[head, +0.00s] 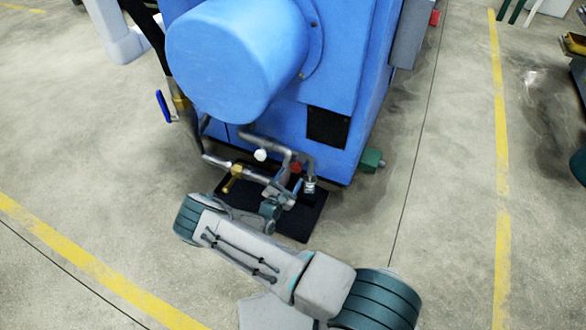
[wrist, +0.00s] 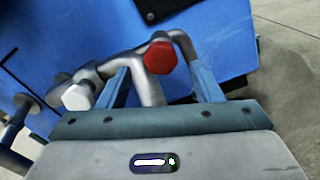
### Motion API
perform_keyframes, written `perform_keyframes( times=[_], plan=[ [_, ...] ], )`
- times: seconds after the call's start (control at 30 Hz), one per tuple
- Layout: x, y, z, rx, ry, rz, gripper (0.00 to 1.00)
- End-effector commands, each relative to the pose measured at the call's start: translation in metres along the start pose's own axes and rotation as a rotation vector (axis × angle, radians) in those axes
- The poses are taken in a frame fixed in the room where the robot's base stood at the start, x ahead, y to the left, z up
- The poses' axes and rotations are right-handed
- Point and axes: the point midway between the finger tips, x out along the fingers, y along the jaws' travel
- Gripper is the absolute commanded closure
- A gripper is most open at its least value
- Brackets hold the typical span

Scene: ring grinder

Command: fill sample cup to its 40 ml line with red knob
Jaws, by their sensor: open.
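The red knob (head: 296,168) sits on a grey pipe low in front of the blue machine. In the wrist view the red knob (wrist: 160,57) is a hexagonal shape between and slightly beyond my finger tips. My gripper (wrist: 160,70) is open, with one blue-grey finger on each side of the knob; I cannot tell whether they touch it. In the head view my gripper (head: 284,189) is just below the knob. A small pale cylinder, seemingly the sample cup (head: 309,186), is under the right-hand downturned pipe; its line and contents are too small to see.
A white knob (head: 260,155) and a brass-coloured valve (head: 233,172) are on the pipework to the left; the white knob (wrist: 77,97) is close to my left finger. A black mat (head: 299,223) lies underneath. The blue machine (head: 345,75) stands close behind.

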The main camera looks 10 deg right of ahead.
Motion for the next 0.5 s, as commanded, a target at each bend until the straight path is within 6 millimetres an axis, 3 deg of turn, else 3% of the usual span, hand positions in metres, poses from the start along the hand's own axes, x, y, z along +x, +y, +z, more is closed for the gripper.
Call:
perform_keyframes(
  times=[0.2,0.5],
  plan=[
    [-0.051,0.003,0.002,0.0,0.002,0.004,0.41],
    [-0.085,0.003,0.0,0.001,0.002,0.005,0.41]
  ],
)
